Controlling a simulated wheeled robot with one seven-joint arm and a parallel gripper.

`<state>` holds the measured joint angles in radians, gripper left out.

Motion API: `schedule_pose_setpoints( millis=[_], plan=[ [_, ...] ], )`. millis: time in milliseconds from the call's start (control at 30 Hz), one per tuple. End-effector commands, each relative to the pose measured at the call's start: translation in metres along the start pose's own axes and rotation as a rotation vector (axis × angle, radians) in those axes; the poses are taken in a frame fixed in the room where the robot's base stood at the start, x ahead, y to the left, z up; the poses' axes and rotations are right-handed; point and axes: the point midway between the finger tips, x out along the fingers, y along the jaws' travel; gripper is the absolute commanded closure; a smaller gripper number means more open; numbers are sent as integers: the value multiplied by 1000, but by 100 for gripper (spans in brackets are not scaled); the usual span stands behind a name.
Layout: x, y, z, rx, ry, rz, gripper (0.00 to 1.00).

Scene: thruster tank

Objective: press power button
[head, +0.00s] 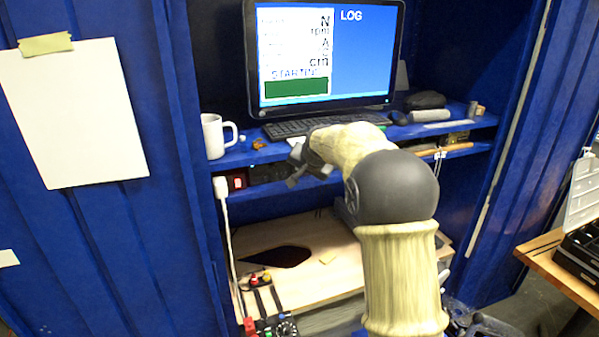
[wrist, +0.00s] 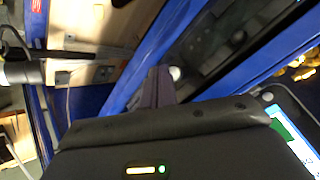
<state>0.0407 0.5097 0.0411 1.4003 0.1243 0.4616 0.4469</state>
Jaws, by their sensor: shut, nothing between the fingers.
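A small round pale button (wrist: 175,73) shows in the wrist view on a dark panel between blue shelf edges. It looks like the power button, but I cannot read any marking. My gripper (head: 293,180) is at the front of the lower shelf in the head view, in front of a dark device (head: 268,173). In the wrist view my gripper (wrist: 160,75) is shut and empty, its tips just beside the button. I cannot tell whether they touch it. In the head view my gripper and arm hide the button. The monitor (head: 362,60) is lit and reads "STARTING" above a green box.
A white mug (head: 215,136) and a keyboard (head: 315,124) stand on the upper shelf. A red switch (head: 237,182) and a white plug (head: 221,187) with a cable are left of my gripper. A wooden board (head: 300,235) lies below. Blue walls close in both sides.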

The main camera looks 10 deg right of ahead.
Motion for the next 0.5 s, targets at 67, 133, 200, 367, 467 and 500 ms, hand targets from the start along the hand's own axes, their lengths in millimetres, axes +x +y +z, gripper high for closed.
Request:
schedule_pose_setpoints(
  millis=[67,133,200,367,467,500],
  plan=[
    [-1,2,2,0,-1,0,100],
    [-2,2,2,0,-1,0,100],
    [-2,2,2,0,-1,0,100],
    [-2,2,2,0,-1,0,100],
    [-4,4,4,0,0,0,100],
    [-5,5,5,0,1,0,100]
  ],
)
